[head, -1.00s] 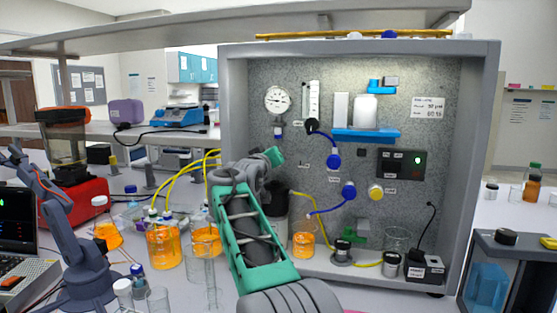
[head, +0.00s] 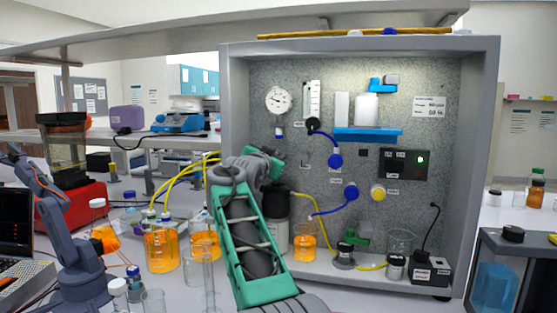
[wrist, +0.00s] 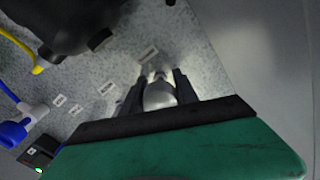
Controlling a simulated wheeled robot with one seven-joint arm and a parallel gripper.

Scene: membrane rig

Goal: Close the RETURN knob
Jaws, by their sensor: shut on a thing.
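In the wrist view, a pale, rounded knob (wrist: 160,95) sits between the two dark fingers of my gripper (wrist: 160,78), which is shut on it. The fingers point at the speckled panel (wrist: 213,65).
Two blue knobs (head: 335,161) (head: 351,193) and a yellow knob (head: 378,193) are on the panel to the right. Beakers of orange liquid (head: 162,250) (head: 305,242) stand near my arm. Yellow tubing (head: 185,172) runs in from the left. A grey side wall (head: 233,100) bounds the rig.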

